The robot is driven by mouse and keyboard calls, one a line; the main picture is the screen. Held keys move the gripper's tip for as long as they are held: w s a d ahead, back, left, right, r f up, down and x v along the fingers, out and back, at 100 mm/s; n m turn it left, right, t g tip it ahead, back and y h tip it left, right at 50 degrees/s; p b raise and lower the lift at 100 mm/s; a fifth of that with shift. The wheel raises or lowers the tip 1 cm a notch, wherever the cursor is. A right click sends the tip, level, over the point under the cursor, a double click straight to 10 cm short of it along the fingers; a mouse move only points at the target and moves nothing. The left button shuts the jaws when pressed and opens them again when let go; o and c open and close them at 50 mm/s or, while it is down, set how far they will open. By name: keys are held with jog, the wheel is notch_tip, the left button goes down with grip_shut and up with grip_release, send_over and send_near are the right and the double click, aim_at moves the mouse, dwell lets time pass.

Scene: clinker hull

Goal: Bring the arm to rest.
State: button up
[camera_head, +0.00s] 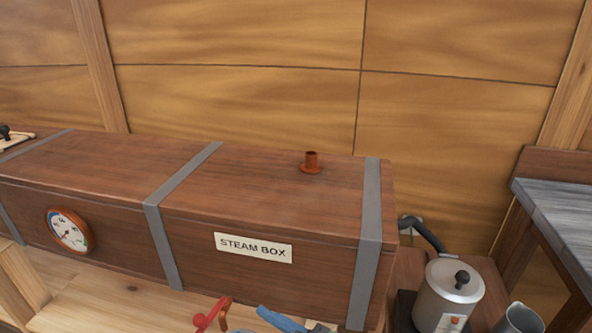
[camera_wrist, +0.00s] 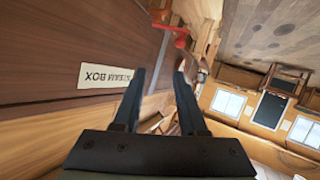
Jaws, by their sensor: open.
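My gripper (camera_wrist: 158,75) shows in the wrist view as two dark, parallel fingers set apart. It is open, with nothing between the fingers. It is in front of the brown wooden steam box (camera_head: 270,195), whose label (camera_wrist: 106,76) appears upside down to the left of the fingers. A red handle-like part (camera_wrist: 172,30) lies beyond the fingertips. I do not make out my arm or gripper in the head view.
The steam box has grey straps, a round gauge (camera_head: 69,231) and a copper-coloured pipe stub (camera_head: 311,162) on top. A metal kettle (camera_head: 446,297) stands right of it, near a grey-topped bench (camera_head: 560,215). Red and blue-handled items (camera_head: 283,320) lie at the front edge.

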jog(key=w+d+r+m+t+h+p, duration=0.1)
jog(key=w+r+m+t, duration=0.15)
jog(key=r, duration=0.55)
jog(key=w+d+r+m+t+h+p, duration=0.1)
jog(key=w+r+t+h+p, duration=0.15)
jog(key=r, duration=0.55)
jog(key=w+d+r+m+t+h+p, duration=0.15)
jog(key=r+t, duration=0.25)
jog(key=r, duration=0.5)
jog(key=s+d+r+m+t+h+p, duration=0.1)
jog(key=s+r+m+t+h, duration=0.1)
jog(key=r, duration=1)
jog(key=s+d+r+m+t+h+p, duration=0.1)
jog(key=s+r+m+t, duration=0.4)
jog(key=r, duration=0.7)
jog(key=s+t+h+p, duration=0.1)
jog(key=s+t+h, duration=0.1)
jog(key=s, duration=0.1)
